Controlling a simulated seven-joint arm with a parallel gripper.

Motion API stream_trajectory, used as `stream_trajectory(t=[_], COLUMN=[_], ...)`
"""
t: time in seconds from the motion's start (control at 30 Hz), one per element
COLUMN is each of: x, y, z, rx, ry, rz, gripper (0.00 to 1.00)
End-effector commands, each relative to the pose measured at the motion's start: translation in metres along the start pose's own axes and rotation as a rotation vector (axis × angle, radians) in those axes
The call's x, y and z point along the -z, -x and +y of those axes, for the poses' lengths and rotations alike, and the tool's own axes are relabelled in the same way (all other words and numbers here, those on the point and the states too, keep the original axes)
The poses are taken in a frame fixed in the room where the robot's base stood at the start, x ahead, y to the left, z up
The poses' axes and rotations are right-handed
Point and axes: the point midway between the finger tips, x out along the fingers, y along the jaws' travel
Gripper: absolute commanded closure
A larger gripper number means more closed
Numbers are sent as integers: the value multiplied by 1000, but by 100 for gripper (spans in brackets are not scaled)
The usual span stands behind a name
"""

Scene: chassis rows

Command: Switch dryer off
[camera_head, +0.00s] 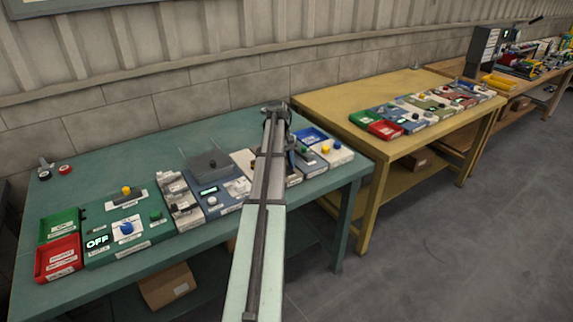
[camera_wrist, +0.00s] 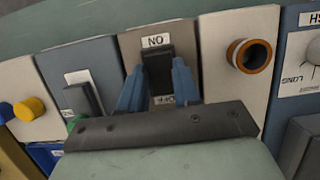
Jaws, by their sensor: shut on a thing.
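A black switch (camera_wrist: 158,72) stands on a brown panel (camera_wrist: 131,46) in the middle of the wrist view. A label above it reads "NO" as seen from this side, so the lettering may be upside down. A second label below it is partly hidden, and I cannot read it surely as the dryer's. My gripper (camera_wrist: 157,84) has its two blue fingers on either side of the switch, shut on it. In the head view my arm covers most of this panel and the gripper.
Beside it, a blue-grey panel with a dark switch (camera_wrist: 82,97) lies left and a cream panel with an orange-ringed socket (camera_wrist: 249,55) right. The green table (camera_head: 215,130) carries several more panels, with red (camera_head: 58,258) and green trays at its left. A yellow table (camera_head: 350,95) stands right.

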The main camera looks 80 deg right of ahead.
Motion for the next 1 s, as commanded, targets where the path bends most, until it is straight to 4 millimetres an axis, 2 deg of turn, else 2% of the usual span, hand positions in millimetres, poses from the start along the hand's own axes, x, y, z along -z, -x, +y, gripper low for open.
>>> stream_trajectory(t=[0.03, 0.07, 0.3, 0.67, 0.87, 1.0], x=[0, 0, 0, 0, 1, 1], y=[0, 0, 0, 7, 36, 63], z=[0, 0, 0, 0, 1, 1], rx=[1, 1, 0, 0, -1, -1], ry=[1, 1, 0, 0, 0, 0], rz=[-1, 0, 1, 2, 3, 2], gripper=[99, 65, 43, 43, 43, 43])
